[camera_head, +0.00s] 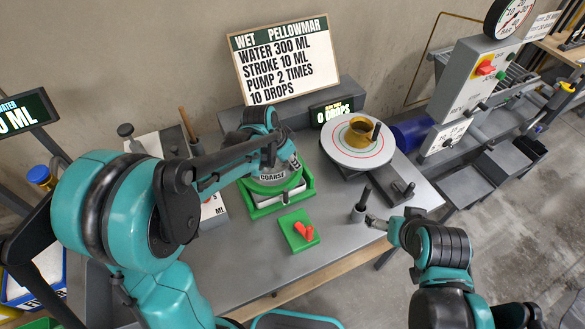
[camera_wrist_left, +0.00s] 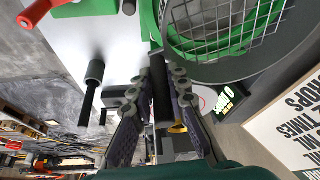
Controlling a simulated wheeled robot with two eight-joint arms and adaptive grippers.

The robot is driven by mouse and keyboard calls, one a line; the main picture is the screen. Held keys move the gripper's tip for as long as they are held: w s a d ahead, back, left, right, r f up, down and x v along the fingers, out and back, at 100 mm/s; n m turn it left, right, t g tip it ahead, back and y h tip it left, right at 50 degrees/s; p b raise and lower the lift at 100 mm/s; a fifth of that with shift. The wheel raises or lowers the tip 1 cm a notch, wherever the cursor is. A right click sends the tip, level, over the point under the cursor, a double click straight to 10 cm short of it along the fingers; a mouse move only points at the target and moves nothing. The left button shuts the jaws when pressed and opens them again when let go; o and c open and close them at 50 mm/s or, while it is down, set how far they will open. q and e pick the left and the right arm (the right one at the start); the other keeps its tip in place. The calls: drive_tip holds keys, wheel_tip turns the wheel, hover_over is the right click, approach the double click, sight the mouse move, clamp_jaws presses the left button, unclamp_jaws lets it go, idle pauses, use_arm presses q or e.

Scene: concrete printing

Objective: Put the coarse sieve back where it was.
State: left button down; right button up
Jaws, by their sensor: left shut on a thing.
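The coarse sieve (camera_head: 271,177) has a round rim labelled COARSE and sits in or just above a green holder (camera_head: 305,193) on the bench; I cannot tell if they touch. In the left wrist view its wire mesh (camera_wrist_left: 222,28) and dark ring show at the top, with green parts behind. My left gripper (camera_wrist_left: 163,88) is shut on the sieve's black handle (camera_wrist_left: 160,98). In the head view my left arm covers part of the sieve, and the fingers are hard to make out.
A green block with a red lever (camera_head: 300,232) lies in front of the holder. A round white turntable (camera_head: 357,150) with a brass ring (camera_head: 360,131) stands to the right. A text board (camera_head: 285,60) stands at the back. Bare bench (camera_head: 335,215) shows between block and cup.

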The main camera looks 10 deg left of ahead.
sight(290, 166)
use_arm(q)
wheel_tip(290, 166, down, 3)
drive_tip(key=shift+w+f+b, duration=0.1)
drive_tip(key=shift+f+b, duration=0.1)
drive_tip(key=shift+b, duration=0.15)
drive_tip(key=shift+r, duration=0.1)
drive_tip(key=c, duration=1.8)
unclamp_jaws()
drive_tip(key=shift+f, duration=0.2)
drive_tip(key=shift+c, duration=0.2)
drive_tip(key=o, duration=0.4)
drive_tip(key=shift+c, duration=0.2)
